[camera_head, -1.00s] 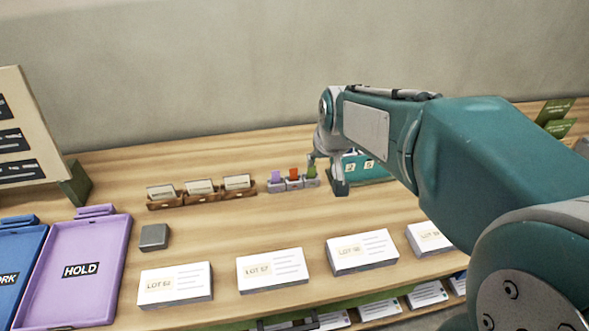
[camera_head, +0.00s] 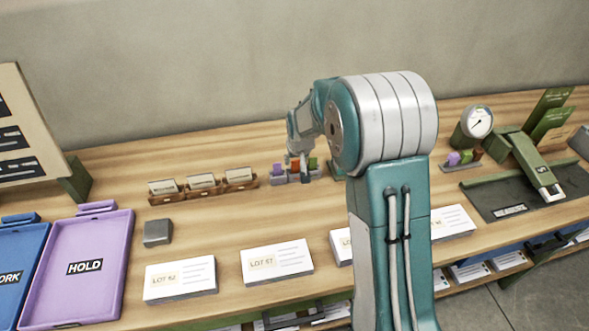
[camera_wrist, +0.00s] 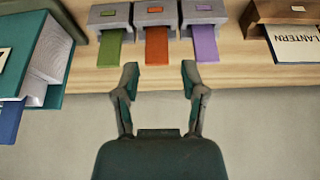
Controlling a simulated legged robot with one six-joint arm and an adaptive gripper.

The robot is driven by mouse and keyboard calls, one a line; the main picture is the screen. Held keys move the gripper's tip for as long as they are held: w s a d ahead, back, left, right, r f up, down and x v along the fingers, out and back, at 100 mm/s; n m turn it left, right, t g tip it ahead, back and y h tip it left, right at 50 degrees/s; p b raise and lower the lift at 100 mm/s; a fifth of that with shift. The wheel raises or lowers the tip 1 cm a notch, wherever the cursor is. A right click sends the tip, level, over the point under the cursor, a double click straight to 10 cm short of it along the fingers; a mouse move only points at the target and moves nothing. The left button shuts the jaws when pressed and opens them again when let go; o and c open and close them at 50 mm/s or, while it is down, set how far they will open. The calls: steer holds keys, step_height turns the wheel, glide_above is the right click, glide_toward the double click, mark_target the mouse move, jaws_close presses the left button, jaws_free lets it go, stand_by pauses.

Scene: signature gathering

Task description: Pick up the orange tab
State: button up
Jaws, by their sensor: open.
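The orange tab (camera_wrist: 157,46) hangs from the middle slot of a grey holder (camera_wrist: 157,14) in the wrist view, between a green tab (camera_wrist: 109,47) and a purple tab (camera_wrist: 205,44). In the head view the orange tab (camera_head: 295,163) stands between the purple tab (camera_head: 277,169) and the green tab (camera_head: 313,162), partly hidden by my gripper (camera_head: 305,178). In the wrist view my gripper (camera_wrist: 158,73) is open and empty. Its fingertips lie just short of the orange tab's end in the picture, one to either side of it. I see no contact.
A wooden card holder (camera_head: 205,188) stands left of the tab holder in the head view. Paper stacks (camera_head: 277,262), a grey block (camera_head: 157,233) and a purple tray (camera_head: 125,260) lie nearer the front.

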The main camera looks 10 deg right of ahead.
mark_target(296, 164)
steer(key=x, duration=0.5)
steer(key=shift+w+d+f, duration=0.2)
steer(key=shift+w+f, duration=0.05)
steer(key=shift+w, duration=0.1)
steer(key=c, duration=0.5)
